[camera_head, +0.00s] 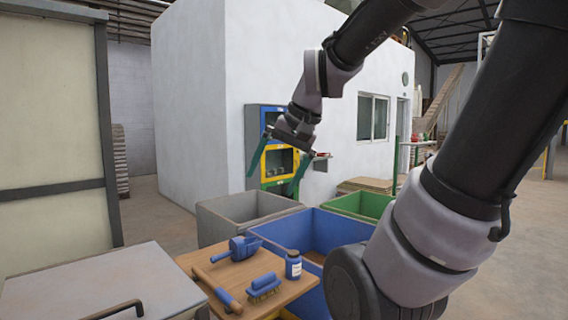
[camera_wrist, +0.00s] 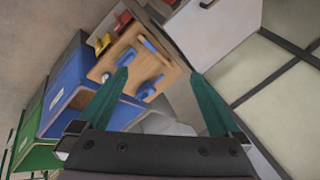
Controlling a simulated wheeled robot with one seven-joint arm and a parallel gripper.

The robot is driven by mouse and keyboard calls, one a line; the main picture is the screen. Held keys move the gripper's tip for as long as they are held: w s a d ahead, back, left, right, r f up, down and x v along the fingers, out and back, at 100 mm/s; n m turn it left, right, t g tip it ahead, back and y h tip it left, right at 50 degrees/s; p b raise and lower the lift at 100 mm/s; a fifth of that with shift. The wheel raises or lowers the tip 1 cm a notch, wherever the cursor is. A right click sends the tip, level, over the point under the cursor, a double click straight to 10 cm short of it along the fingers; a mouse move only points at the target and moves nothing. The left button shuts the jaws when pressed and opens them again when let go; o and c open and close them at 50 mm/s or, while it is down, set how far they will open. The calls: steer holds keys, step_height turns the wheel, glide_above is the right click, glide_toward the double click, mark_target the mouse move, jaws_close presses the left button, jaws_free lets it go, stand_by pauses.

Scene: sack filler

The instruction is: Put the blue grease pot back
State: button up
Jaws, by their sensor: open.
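A small blue pot (camera_head: 293,264) with a dark lid and a white label stands upright at the right edge of a wooden board; I take it for the grease pot. Also on the board are a blue round tool (camera_head: 240,247) with a rod, a blue brush (camera_head: 264,287) and a blue-ended handle tool (camera_head: 222,291). My gripper (camera_head: 275,183) is open and empty, in the air beyond and above the board. In the wrist view my gripper (camera_wrist: 159,73) spans two green fingers, apart from everything.
The wooden board (camera_head: 194,260) lies beside a grey bin (camera_head: 215,228), a large blue bin (camera_head: 330,229) and a green bin (camera_head: 365,206). A grey lidded box (camera_head: 85,280) is at left. A blue and yellow shelf unit (camera_head: 253,125) hangs on the white wall.

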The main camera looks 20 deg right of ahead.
steer(key=s+r+t, duration=0.1)
steer(key=s+d+r+n+t+h, duration=0.1)
steer(key=shift+d+r, duration=0.3)
steer(key=shift+r, duration=0.05)
stand_by(1.2)
